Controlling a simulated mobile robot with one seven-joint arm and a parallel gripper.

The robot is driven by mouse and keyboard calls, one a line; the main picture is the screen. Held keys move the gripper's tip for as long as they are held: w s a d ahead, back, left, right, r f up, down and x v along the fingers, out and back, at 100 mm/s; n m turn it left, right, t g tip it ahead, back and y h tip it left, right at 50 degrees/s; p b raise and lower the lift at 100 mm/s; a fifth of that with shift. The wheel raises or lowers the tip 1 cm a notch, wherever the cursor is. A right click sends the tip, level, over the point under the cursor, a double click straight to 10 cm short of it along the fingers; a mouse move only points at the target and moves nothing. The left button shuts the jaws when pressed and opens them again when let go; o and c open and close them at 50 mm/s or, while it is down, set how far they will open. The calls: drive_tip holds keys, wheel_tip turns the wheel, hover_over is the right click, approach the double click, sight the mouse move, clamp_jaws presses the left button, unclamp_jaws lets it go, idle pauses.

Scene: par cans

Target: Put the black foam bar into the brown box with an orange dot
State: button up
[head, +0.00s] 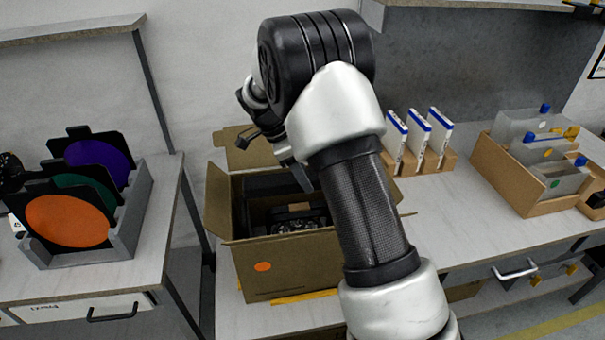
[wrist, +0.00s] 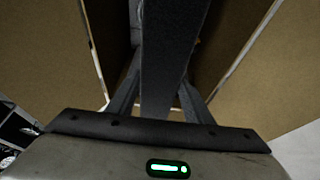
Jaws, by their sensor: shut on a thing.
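The brown box (head: 290,278) with an orange dot (head: 262,267) on its front stands open on the workbench in the head view, its flaps folded out. My gripper (head: 301,177) points down into the box opening, partly hidden by my arm. In the wrist view my gripper (wrist: 163,95) is shut on the black foam bar (wrist: 172,60), which runs away between the fingers. Brown cardboard walls stand on both sides of the bar there. In the head view I cannot clearly separate the bar from the dark contents of the box.
Inside the box lies dark equipment (head: 298,217). To its right stand a wooden rack of white-and-blue packs (head: 418,137) and a wooden tray (head: 520,190) of clear panels. On the left table a grey rack (head: 130,225) holds coloured discs.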

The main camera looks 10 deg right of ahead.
drive_tip(key=shift+f+b, duration=0.95)
drive_tip(key=shift+f, duration=1.8)
drive_tip(key=o, duration=1.1)
drive_tip(key=shift+r, duration=0.1)
drive_tip(key=p+v, duration=0.1)
drive_tip(key=v, duration=1.6)
drive_tip(key=shift+a, duration=0.15)
drive_tip(key=shift+r, duration=0.1)
